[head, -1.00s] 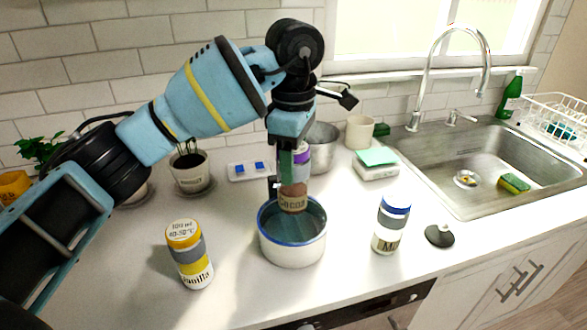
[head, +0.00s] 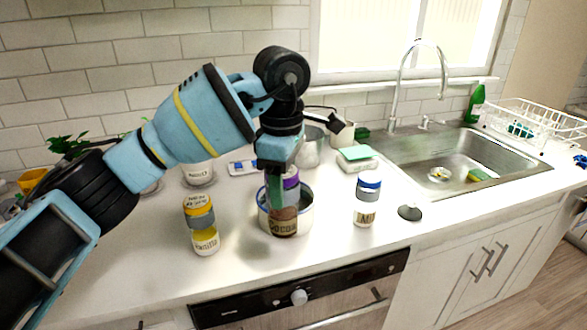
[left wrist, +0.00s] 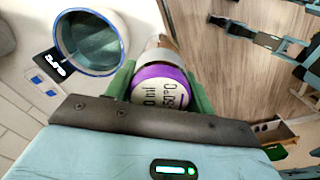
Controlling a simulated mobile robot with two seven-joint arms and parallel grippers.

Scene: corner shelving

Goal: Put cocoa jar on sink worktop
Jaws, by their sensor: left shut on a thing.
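The cocoa jar (head: 284,222), with a purple lid, a grey band and a brown lower part lettered "Cocoa", hangs upright from my left gripper (head: 282,188). The gripper is shut on its upper part. In the head view the jar overlaps the front of a white pot with a blue rim (head: 304,218). In the left wrist view the jar's lid (left wrist: 160,88) sits between the green fingers, beside the pot (left wrist: 120,45) and apart from it. The sink worktop (head: 330,245) is the white counter around the sink (head: 450,165). My right gripper is out of view.
A yellow-lidded vanilla jar (head: 202,225) stands left of the pot. A blue-lidded jar (head: 367,200) and a dark round stopper (head: 410,213) stand to its right. An oven front (head: 300,297) lies below the counter edge. The counter's front right is clear.

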